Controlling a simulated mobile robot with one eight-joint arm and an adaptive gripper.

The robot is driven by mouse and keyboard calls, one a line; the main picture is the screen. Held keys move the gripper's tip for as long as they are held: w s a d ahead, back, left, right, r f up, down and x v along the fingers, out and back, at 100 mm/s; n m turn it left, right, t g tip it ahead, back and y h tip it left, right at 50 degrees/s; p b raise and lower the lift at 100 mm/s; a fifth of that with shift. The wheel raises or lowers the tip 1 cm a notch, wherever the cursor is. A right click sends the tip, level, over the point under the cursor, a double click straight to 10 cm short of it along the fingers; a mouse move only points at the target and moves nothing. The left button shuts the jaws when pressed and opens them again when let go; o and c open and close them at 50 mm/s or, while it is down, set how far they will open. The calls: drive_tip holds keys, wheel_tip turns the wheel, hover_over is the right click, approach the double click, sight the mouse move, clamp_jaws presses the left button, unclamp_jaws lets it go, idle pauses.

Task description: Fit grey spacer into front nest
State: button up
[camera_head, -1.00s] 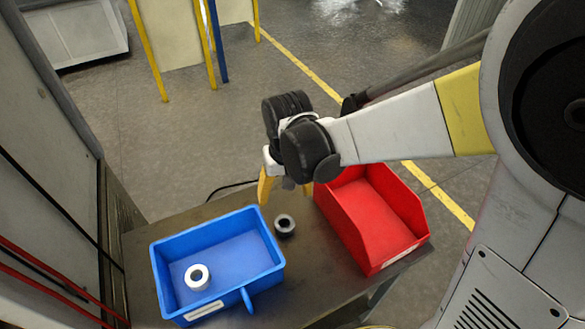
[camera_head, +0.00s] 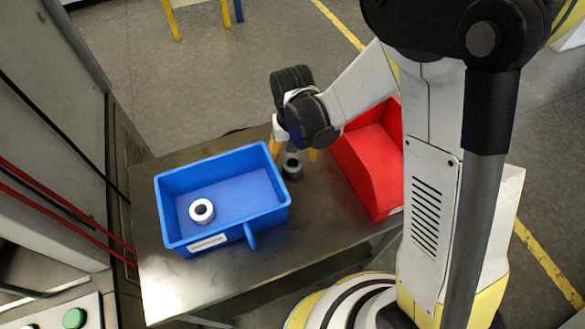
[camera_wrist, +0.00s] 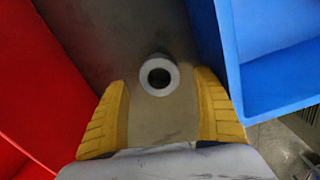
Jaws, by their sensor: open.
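A dark grey ring, which looks like the grey spacer (camera_head: 297,172), stands on the metal table between the blue bin and the red bin. In the wrist view the spacer (camera_wrist: 158,62) shows its round grey end and dark hole, just ahead of and between the fingertips. My gripper (camera_head: 293,153) is open, pointing down close over the spacer. In the wrist view its yellow fingers (camera_wrist: 160,84) are spread to either side with nothing held. I cannot make out a front nest in these frames.
The blue bin (camera_head: 180,238) stands left of the spacer with a pale ring (camera_head: 202,222) inside it. The red bin (camera_head: 362,150) stands close on the right. The metal table (camera_head: 285,248) is bare in front of the blue bin.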

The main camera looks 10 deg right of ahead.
drive_tip(key=shift+f, duration=0.9)
drive_tip(key=shift+r, duration=0.1)
drive_tip(key=c, duration=1.4)
